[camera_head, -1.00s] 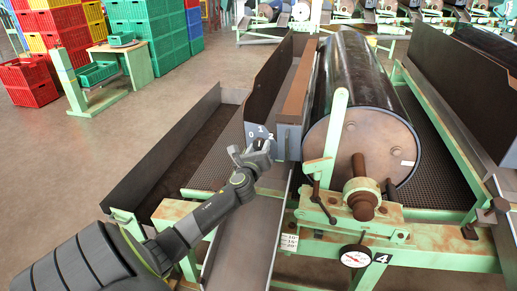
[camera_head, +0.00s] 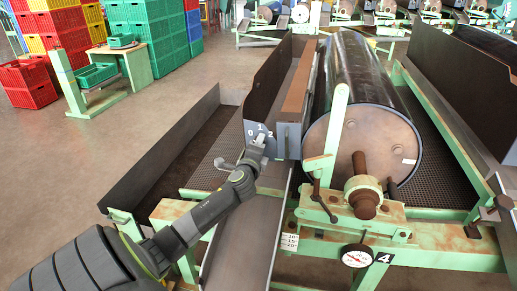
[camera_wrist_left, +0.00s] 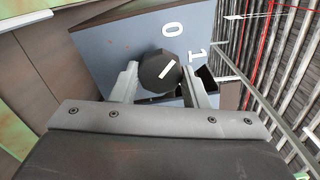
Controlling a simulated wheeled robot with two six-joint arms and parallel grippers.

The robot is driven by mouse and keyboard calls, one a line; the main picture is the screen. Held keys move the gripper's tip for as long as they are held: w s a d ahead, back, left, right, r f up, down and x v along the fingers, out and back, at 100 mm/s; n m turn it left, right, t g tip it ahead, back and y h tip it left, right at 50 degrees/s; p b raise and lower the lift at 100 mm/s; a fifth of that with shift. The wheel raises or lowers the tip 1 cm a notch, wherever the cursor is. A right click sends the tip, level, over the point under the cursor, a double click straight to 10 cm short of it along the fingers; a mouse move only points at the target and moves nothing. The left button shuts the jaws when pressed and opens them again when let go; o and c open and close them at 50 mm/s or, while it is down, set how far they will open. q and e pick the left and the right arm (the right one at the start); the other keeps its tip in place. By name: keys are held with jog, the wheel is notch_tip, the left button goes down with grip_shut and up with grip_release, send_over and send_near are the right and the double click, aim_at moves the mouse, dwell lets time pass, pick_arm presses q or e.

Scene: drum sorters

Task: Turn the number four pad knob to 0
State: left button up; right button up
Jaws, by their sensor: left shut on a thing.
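The pad knob (camera_wrist_left: 160,70) is a dark, faceted knob on a blue-grey plate (camera_wrist_left: 115,50) in the left wrist view. Its white pointer line slants up and right, between the white 0 and 1, closer to the 1. My left gripper (camera_wrist_left: 160,82) has one finger on each side of the knob and is shut on it. In the head view, my left gripper (camera_head: 245,153) is at the numbered plate (camera_head: 259,129) marked 0, 1, 2, and the knob is hidden behind it. My right gripper is not in view.
The large drum (camera_head: 360,140) stands right of the plate, above a round gauge (camera_head: 356,256) and a black number 4 label (camera_head: 383,258). A metal chute (camera_head: 245,235) runs below the gripper.

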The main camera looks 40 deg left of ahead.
pick_arm(q)
jog(key=shift+n+b, duration=0.4)
jog(key=shift+n, duration=1.2)
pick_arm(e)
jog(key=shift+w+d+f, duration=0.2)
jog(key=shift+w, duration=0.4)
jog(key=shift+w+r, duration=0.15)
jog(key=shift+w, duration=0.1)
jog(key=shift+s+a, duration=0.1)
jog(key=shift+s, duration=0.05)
pick_arm(q)
jog(key=o, duration=0.7)
jog(key=shift+o, duration=1.4)
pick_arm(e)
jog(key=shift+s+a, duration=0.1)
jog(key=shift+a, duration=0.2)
pick_arm(q)
jog(key=shift+s, duration=0.1)
